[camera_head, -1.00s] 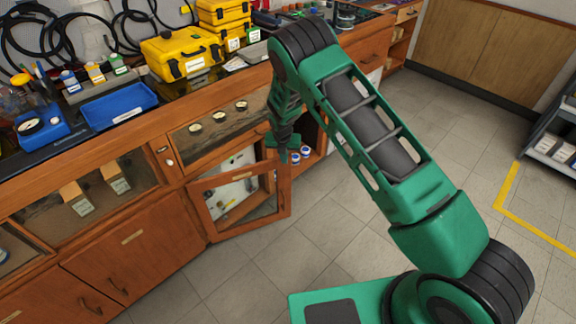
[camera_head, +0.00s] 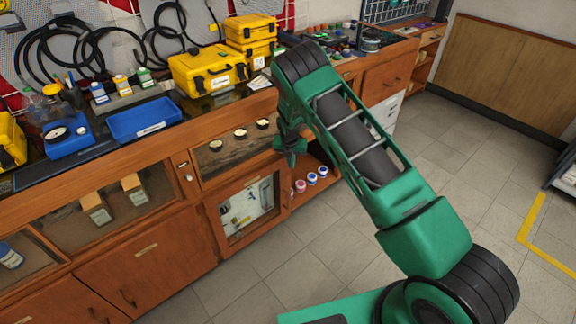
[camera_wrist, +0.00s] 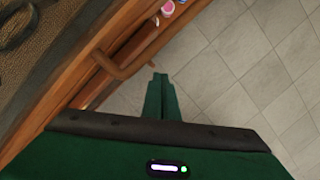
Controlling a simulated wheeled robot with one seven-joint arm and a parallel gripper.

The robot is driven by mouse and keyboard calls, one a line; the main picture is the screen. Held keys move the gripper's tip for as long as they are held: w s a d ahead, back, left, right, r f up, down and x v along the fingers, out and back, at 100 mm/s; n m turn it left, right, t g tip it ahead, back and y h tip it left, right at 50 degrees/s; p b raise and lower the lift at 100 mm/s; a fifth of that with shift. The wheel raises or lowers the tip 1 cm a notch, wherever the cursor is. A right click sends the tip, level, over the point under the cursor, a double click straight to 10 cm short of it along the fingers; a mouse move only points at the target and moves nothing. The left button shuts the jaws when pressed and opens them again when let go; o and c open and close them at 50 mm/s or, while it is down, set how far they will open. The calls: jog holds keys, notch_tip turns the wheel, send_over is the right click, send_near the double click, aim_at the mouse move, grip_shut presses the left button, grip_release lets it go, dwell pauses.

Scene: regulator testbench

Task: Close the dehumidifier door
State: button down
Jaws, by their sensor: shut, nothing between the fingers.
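The dehumidifier door appears to be the low wooden-framed glass door (camera_head: 212,215) in the bench front, in the head view. It stands nearly flush with the front; I cannot tell whether it is fully shut. Pale contents show through its glass. My gripper (camera_head: 291,158) is just right of and above the door, in front of the bench. In the wrist view my gripper (camera_wrist: 160,82) has its fingers together, holding nothing. A brown bar handle (camera_wrist: 122,68) lies just left of the fingertips, with a small gap seen between them.
Several small jars (camera_head: 311,179) stand on an open shelf right of the door. The bench top holds a blue tray (camera_head: 143,118) and yellow cases (camera_head: 208,72). The tiled floor (camera_head: 335,235) in front is clear.

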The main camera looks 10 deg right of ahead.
jog(key=shift+d, duration=0.15)
jog(key=s+d+r+m, duration=0.6)
jog(key=s+r, duration=0.3)
jog(key=r, duration=0.2)
jog(key=s+d+r+m+g, duration=0.1)
jog(key=s+d+r+m, duration=0.5)
jog(key=s+r, duration=0.3)
jog(key=s+d+r+m, duration=0.6)
jog(key=s+r, duration=0.2)
jog(key=r, duration=0.4)
jog(key=s+r+m, duration=0.3)
jog(key=s+m, duration=0.6)
jog(key=s, duration=0.7)
jog(key=s+r+m+g+y, duration=0.1)
jog(key=s+r+m, duration=0.3)
jog(key=s+m, duration=0.6)
jog(key=s, duration=0.6)
jog(key=shift+d+g, duration=0.2)
jog(key=shift+g, duration=0.1)
